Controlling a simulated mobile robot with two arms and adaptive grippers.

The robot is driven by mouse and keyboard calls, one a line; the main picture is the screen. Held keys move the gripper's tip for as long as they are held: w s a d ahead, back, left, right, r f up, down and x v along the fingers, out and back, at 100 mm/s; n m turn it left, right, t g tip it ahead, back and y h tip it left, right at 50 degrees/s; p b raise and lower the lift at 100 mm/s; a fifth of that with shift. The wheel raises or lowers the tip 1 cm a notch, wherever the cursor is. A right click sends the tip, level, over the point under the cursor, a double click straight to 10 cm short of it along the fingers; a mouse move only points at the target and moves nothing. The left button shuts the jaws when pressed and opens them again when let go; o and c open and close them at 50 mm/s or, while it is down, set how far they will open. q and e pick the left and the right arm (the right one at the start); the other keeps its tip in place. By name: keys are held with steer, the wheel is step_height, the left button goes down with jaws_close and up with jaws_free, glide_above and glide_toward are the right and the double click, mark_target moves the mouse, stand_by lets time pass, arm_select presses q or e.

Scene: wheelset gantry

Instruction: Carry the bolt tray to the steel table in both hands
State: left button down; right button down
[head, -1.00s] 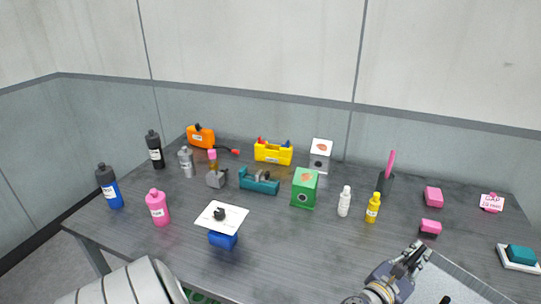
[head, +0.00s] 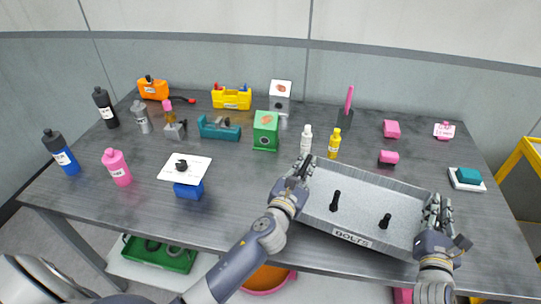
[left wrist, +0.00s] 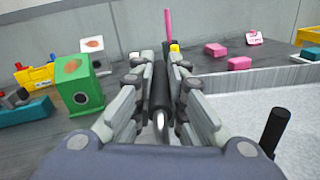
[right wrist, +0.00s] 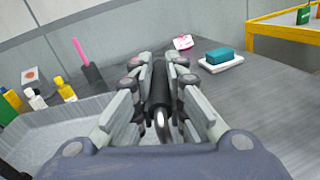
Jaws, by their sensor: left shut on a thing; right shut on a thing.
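The grey bolt tray (head: 315,206), labelled BOLTS on its front wall, is over the front right part of the dark steel table (head: 235,180). It looks level; I cannot tell whether it touches the tabletop. Two black bolts stand in it, a left one (head: 335,201) and a right one (head: 384,221). My left gripper (head: 300,172) is shut on the black handle (left wrist: 160,88) at the tray's left end. My right gripper (head: 437,208) is shut on the handle (right wrist: 160,88) at its right end. The fingers partly hide both handles.
Behind the tray stand a white bottle (head: 306,139), a yellow bottle (head: 334,144) and a pink block (head: 388,157). A teal block on a white dish (head: 467,178) is to the right. A green box (head: 265,132) stands left of the bottles. A yellow frame (head: 525,150) stands beyond the right edge.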

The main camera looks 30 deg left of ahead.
arm_select(q)
steer(key=shift+f, duration=0.1)
arm_select(e)
steer(key=shift+f, duration=0.15)
